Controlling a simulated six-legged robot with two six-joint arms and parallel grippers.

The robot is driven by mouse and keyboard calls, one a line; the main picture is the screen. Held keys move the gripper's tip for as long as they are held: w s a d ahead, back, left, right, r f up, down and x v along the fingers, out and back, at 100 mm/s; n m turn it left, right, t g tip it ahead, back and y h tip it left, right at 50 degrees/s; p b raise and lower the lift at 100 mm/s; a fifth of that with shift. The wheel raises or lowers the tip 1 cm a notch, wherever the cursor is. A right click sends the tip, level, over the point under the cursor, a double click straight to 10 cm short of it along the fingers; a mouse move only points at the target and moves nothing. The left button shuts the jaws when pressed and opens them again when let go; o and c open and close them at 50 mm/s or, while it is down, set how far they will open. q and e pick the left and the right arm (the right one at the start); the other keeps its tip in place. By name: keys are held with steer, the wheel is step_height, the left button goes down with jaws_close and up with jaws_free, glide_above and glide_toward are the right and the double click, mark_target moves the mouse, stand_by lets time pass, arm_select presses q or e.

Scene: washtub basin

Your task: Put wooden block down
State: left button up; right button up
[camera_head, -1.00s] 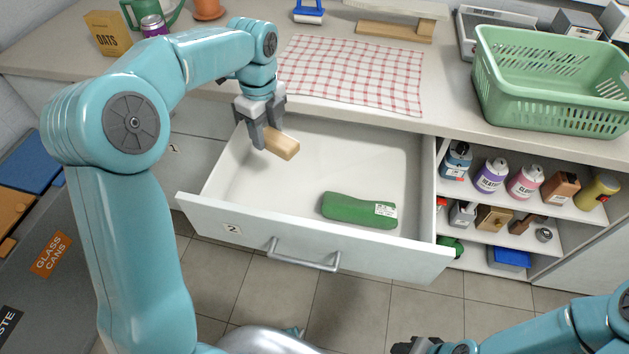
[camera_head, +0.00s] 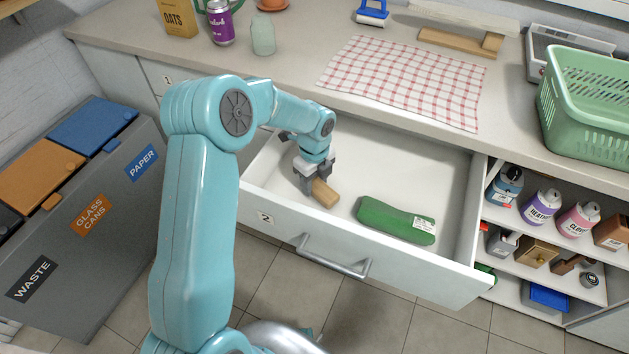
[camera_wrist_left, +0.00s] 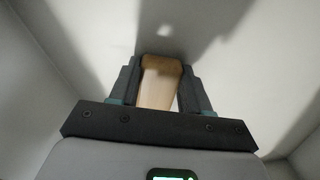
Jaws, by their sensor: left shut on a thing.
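The wooden block (camera_head: 325,193) is a light tan bar inside the open white drawer (camera_head: 345,150) labelled 2. My left gripper (camera_head: 313,184) is shut on the block, low in the drawer's left part. The left wrist view also shows the block (camera_wrist_left: 160,84) between the two dark fingers (camera_wrist_left: 158,88), with the drawer's white floor and walls around it. I cannot tell whether the block touches the drawer floor. My right gripper is not in view.
A green packet (camera_head: 395,219) with a white label lies in the drawer, right of the block. The drawer floor behind it is clear. A checked cloth (camera_head: 405,80) and a green basket (camera_head: 590,110) are on the counter. Open shelves with bottles (camera_head: 540,205) stand at right.

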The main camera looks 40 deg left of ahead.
mark_target(314, 182)
arm_select(q)
steer(key=shift+f, duration=0.2)
steer(key=o, duration=1)
steer(key=shift+o, duration=0.2)
steer(key=shift+r, duration=0.15)
step_height(314, 182, up, 12)
steer(key=p, duration=0.1)
